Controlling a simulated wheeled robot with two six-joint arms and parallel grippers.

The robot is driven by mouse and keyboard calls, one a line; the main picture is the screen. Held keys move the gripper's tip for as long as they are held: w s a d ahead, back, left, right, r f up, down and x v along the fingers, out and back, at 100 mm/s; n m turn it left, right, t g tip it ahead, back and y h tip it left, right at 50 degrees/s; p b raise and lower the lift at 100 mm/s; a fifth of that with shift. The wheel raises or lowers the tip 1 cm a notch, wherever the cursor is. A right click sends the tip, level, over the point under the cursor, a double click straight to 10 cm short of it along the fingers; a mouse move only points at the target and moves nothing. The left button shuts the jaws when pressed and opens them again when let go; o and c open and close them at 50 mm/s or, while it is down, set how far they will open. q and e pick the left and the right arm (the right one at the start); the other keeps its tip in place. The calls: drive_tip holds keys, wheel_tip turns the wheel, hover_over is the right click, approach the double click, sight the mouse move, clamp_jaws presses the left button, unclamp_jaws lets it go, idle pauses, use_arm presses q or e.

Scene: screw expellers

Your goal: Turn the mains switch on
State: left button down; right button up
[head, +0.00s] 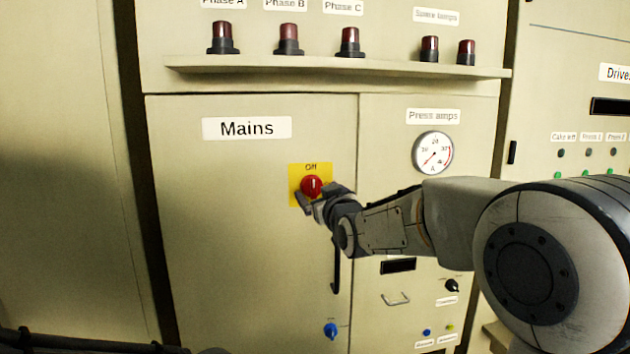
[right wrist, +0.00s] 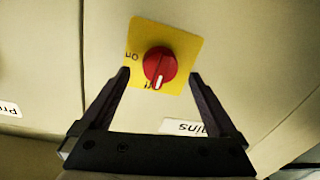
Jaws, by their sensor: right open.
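The mains switch is a red rotary knob (head: 311,186) on a yellow plate (head: 296,171), below the label "Mains" on a beige cabinet door. Its white mark points up at "Off" in the head view. My right gripper (head: 317,194) is open at the lower right of the knob, covering part of the plate. In the right wrist view the knob (right wrist: 160,64) appears upside down, between the spread fingertips of my right gripper (right wrist: 160,75). "On" shows at the plate's left there. I see no finger touching the knob. My left gripper is not in view.
A dark door handle (head: 336,270) and a blue knob (head: 330,330) are below the switch. A round gauge (head: 433,153) is to the right, above my right arm. A ledge (head: 340,68) with red lamps juts out above the door.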

sight(311, 185)
drive_tip(key=shift+p+x, duration=0.5)
drive_tip(key=shift+x, duration=0.95)
drive_tip(key=shift+c, duration=0.3)
drive_tip(key=shift+a, duration=0.1)
clamp_jaws()
